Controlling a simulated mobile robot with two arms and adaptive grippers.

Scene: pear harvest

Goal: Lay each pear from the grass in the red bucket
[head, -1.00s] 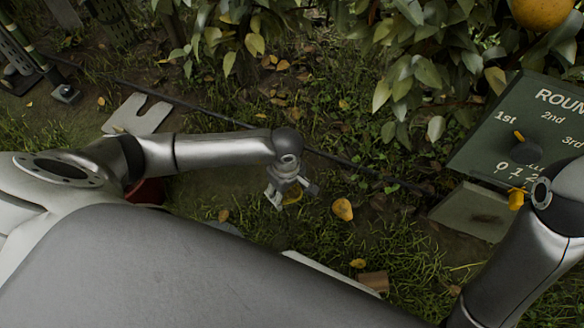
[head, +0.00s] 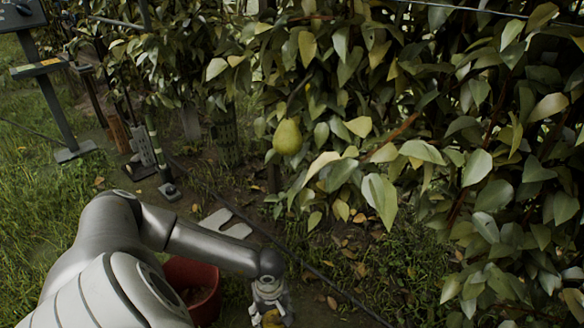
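The red bucket (head: 203,300) stands at the bottom left of centre, partly hidden behind my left arm. My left gripper (head: 271,306) is just right of the bucket, low in the picture. A yellow pear (head: 272,318) sits between its fingers, cut by the bottom edge; the gripper looks shut on it. The fingertips are hardly visible. My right gripper is out of view. The grass where other pears could lie is mostly below the picture.
A green pear (head: 287,136) hangs among the leaves (head: 400,130) that fill the right side. A pale notched plate (head: 226,223) lies on the ground behind the bucket. A thin dark hose (head: 325,280) crosses the ground. Posts and a stand (head: 47,95) are at the left.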

